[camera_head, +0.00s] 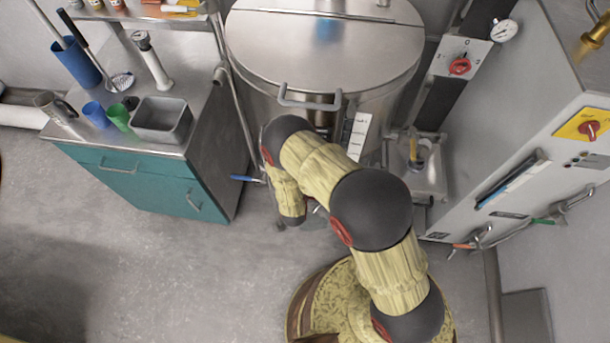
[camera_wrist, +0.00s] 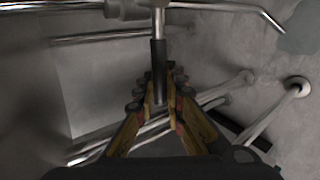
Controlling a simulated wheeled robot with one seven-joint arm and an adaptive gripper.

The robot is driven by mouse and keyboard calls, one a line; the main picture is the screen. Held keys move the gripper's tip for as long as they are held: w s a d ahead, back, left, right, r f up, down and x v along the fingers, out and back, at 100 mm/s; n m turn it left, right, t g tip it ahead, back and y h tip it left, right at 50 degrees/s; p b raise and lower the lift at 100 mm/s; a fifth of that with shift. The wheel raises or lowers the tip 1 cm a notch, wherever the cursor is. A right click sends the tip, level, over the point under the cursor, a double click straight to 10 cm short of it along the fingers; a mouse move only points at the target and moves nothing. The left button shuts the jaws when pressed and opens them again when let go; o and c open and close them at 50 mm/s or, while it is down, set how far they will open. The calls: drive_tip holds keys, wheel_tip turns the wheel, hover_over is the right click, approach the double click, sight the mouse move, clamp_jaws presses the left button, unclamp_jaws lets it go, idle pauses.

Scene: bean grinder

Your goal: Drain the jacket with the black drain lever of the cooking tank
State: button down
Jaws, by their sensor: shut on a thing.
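The steel cooking tank (camera_head: 322,50) stands at the top of the head view, its round lid closed. In the wrist view, the black drain lever (camera_wrist: 158,60) hangs from a metal valve fitting (camera_wrist: 136,9) at the top edge. My gripper (camera_wrist: 159,88) has its fingers on both sides of the lever's lower part and is shut on it. In the head view my arm reaches down in front of the tank and hides the lever; the gripper is not clearly visible there.
A blue-handled lever (camera_head: 243,178) sticks out left of the tank's base. A teal cabinet (camera_head: 148,180) stands left, a grey control cabinet (camera_head: 520,130) right. Metal pipes (camera_wrist: 205,97) and a tank leg (camera_wrist: 275,108) lie close around my gripper. Floor at lower left is clear.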

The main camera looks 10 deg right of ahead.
drive_tip(key=shift+s+f, duration=0.1)
drive_tip(key=c, duration=1.9)
unclamp_jaws()
drive_tip(key=v, duration=1.2)
